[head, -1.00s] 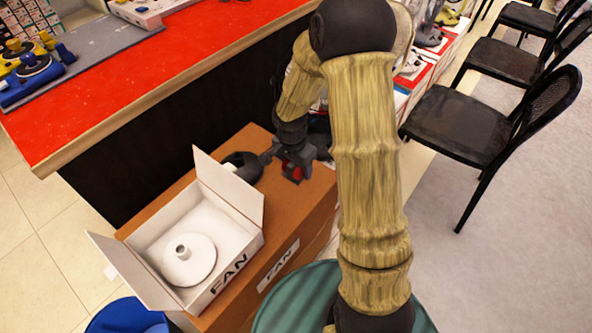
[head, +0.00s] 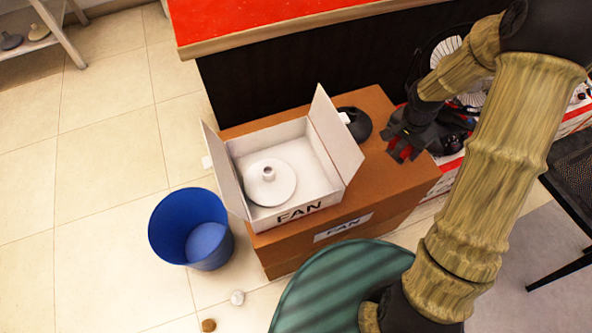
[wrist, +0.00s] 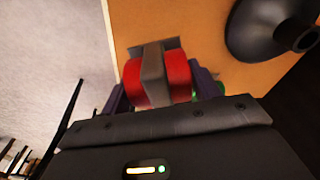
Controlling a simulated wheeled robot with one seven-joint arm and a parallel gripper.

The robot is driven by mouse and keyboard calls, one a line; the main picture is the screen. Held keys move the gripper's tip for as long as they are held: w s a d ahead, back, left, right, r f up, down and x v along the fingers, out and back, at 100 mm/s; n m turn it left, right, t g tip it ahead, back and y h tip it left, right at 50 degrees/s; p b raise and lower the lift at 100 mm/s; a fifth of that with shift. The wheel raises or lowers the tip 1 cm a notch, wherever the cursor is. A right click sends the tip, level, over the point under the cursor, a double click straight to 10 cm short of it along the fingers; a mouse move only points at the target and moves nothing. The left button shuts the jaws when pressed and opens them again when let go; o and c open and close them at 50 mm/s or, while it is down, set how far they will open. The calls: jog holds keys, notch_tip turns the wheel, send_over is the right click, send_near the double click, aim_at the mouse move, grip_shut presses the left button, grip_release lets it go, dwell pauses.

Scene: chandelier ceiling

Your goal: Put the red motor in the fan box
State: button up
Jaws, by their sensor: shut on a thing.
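My gripper (head: 400,150) is shut on the red motor (wrist: 178,82), a red part with a grey metal band around its middle. In the head view the motor hangs at the right end of the large brown box, and I cannot tell its exact height. The fan box (head: 312,203) is a white carton marked FAN, open at the top with its flaps spread, standing to the left of my gripper. A white round base (head: 270,188) with a short stem lies inside it, on the left. The right part of its floor is bare.
The fan box stands on a brown box (head: 377,192) also marked FAN. A black round part (head: 356,124) sits behind the right flap and shows in the wrist view (wrist: 265,30). A blue bin (head: 190,235) stands left. A red-topped counter (head: 300,20) runs behind.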

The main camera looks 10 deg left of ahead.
jog(key=f+n, duration=0.1)
jog(key=n, duration=0.1)
jog(key=w+f+n, duration=0.1)
jog(key=n, duration=0.1)
jog(key=f+n, duration=0.1)
jog(key=n, duration=0.2)
jog(key=shift+w+y, duration=0.25)
jog(key=shift+y, duration=0.15)
jog(key=shift+d, duration=0.1)
